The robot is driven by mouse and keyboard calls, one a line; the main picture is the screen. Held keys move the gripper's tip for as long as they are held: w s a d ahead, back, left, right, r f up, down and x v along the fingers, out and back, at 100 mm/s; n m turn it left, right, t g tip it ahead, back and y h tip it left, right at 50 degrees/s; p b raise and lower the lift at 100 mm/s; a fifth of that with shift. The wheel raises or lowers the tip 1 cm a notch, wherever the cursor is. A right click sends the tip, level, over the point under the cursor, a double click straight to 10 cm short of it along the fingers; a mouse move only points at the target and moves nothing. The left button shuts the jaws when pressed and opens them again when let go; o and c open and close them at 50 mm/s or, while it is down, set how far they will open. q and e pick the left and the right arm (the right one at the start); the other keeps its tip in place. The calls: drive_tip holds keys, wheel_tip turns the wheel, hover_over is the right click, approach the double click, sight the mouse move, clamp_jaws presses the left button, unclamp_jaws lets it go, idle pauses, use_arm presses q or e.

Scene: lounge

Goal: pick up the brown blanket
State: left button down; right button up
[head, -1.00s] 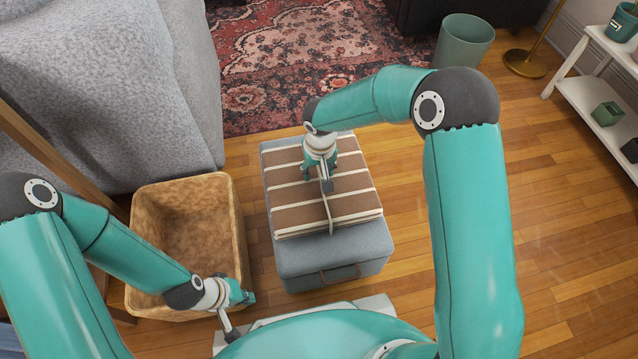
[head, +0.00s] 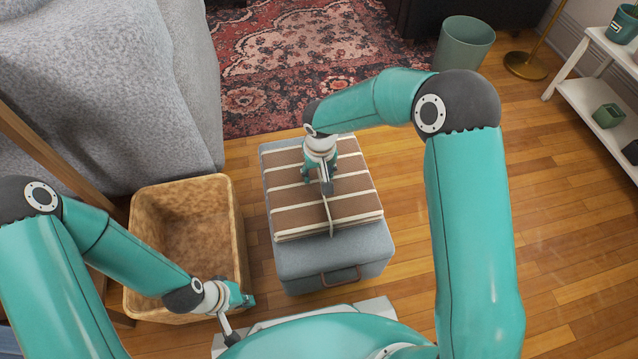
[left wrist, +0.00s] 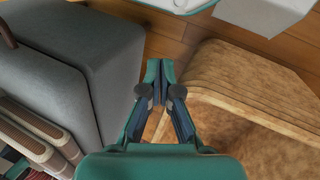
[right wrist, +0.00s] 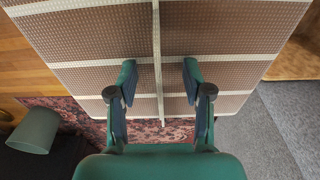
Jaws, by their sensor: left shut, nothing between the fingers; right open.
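The brown blanket (head: 300,219) with cream stripes lies folded on a grey ottoman (head: 330,262). My right gripper (head: 320,178) is over the blanket, pointing down. In the right wrist view the blanket (right wrist: 90,50) fills the upper part, and my right gripper (right wrist: 157,75) is open with its fingers apart over a cream stripe. I cannot tell whether the fingers touch the cloth. My left gripper (head: 247,299) is shut and empty beside the basket. In the left wrist view its fingertips (left wrist: 160,72) meet between the ottoman and the basket, and part of the blanket (left wrist: 35,135) shows at lower left.
A tan basket (head: 228,215), apparently empty, stands left of the ottoman. A grey sofa (head: 110,90) is behind it. A patterned rug (head: 300,60) lies beyond. A green bin (head: 463,42) and white shelf (head: 590,95) stand at right. Wood floor to the right is clear.

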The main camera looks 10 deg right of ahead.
clamp_jaws()
drive_tip(key=shift+r, duration=0.1)
idle(0.5)
